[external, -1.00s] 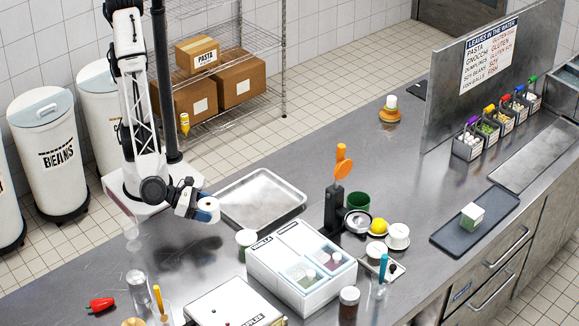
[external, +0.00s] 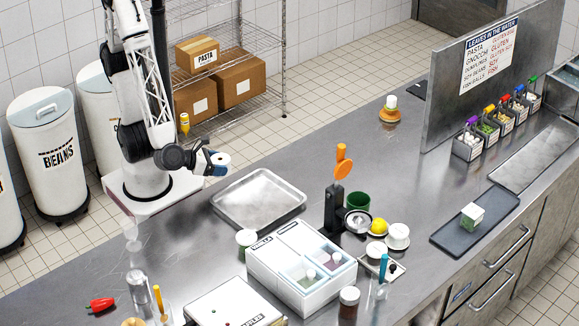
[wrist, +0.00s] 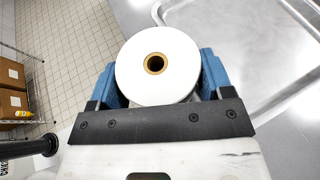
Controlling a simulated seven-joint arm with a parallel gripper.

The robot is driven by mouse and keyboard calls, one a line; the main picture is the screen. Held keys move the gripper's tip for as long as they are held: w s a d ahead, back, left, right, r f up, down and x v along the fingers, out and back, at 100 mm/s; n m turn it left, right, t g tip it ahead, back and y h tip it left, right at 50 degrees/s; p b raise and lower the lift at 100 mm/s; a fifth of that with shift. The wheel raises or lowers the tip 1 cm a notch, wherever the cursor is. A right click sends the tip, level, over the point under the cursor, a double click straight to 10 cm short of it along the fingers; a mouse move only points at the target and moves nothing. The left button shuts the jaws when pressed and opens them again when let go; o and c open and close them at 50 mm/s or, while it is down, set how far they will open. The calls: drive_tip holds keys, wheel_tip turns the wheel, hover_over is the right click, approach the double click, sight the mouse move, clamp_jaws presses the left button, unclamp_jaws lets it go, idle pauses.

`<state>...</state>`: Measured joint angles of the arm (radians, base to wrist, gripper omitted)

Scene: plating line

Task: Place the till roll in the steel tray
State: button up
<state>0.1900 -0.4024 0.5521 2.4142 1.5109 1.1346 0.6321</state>
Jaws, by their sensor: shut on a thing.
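The till roll (wrist: 133,72) is a white paper roll with a brown core, filling the middle of the wrist view. My gripper (wrist: 157,80) is shut on it, with a blue finger on each side. In the external view my gripper (external: 214,163) holds the white till roll (external: 222,158) in the air, just beyond the far left corner of the steel tray. The steel tray (external: 258,202) is a shallow, empty metal tray on the counter. Its rim (wrist: 285,105) curves along the right of the wrist view. The roll's underside is hidden.
A white box with lidded compartments (external: 262,262) stands in front of the tray, with a small white-lidded pot (external: 246,238) between them. A black stand with an orange top (external: 335,205) is to the right. Wire shelving (external: 262,100) stands behind the counter.

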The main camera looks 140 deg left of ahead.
drive_tip(key=shift+w, duration=0.1)
hover_over(255, 203)
drive_tip(key=shift+s+f, duration=0.3)
drive_tip(key=shift+f, duration=0.4)
idle(0.5)
drive_tip(key=shift+w, duration=0.4)
drive_tip(key=shift+f, duration=1.8)
drive_tip(key=shift+f, duration=0.1)
drive_tip(key=o, duration=1)
